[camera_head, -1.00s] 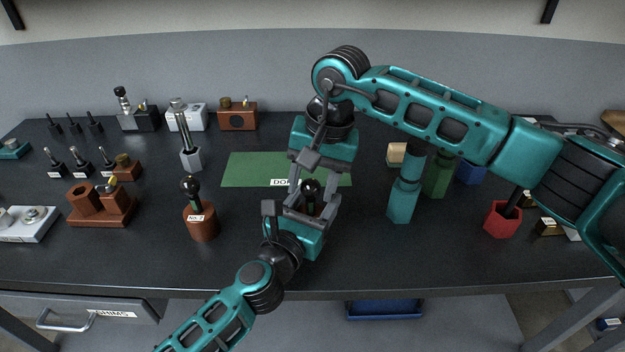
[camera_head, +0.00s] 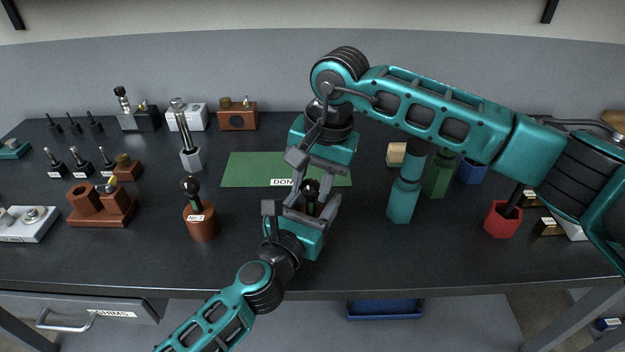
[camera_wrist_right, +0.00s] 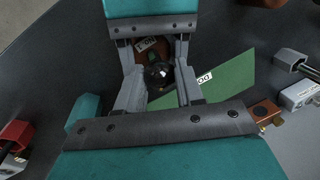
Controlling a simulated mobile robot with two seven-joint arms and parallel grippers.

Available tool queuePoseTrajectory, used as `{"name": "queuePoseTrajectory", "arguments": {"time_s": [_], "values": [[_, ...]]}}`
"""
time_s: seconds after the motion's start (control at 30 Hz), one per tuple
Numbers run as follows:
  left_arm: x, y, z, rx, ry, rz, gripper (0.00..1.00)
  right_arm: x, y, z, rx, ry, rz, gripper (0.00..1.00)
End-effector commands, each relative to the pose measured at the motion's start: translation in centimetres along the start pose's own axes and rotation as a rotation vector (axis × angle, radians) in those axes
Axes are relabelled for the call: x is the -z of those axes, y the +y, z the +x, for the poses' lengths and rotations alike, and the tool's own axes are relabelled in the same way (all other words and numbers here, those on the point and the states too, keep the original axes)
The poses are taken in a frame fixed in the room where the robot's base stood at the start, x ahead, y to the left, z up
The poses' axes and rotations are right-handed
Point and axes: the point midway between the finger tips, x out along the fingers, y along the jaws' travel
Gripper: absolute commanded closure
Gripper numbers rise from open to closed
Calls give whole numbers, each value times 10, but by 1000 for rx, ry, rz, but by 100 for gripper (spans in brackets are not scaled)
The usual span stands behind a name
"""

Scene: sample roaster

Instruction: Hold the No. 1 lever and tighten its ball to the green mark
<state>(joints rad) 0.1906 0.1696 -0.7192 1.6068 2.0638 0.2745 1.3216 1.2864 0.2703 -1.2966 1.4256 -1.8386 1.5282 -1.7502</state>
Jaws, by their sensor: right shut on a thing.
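The No. 1 lever stands between my two grippers; its black ball (camera_head: 310,187) shows on top and its brown base (camera_wrist_right: 152,46) with a label shows in the right wrist view. A bit of green shows below the ball in that view. My right gripper (camera_head: 311,183) reaches down from behind and is shut on the ball, a finger on either side (camera_wrist_right: 158,78). My left gripper (camera_head: 303,214) comes from the front left, low down, with its fingers closed around the lever's base. The exact contact of the left fingers is partly hidden.
The No. 2 lever (camera_head: 202,222) stands to the left of my grippers. A green mat (camera_head: 245,170) marked DON… lies behind. A teal post (camera_head: 402,203) and a red hexagonal holder (camera_head: 502,220) stand to the right. The front centre-left bench is clear.

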Motion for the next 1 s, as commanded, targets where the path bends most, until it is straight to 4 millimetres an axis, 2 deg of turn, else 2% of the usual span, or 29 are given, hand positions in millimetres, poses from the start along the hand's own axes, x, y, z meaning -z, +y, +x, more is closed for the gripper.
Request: {"name": "queuePoseTrajectory", "arguments": {"time_s": [0.03,1.0], "values": [[8,0,-2,0,15,0,80,0,0,0,0,9,36,94],[8,0,-2,-1,15,-1,80,-2,-2,1,-1,185,934,94]]}}
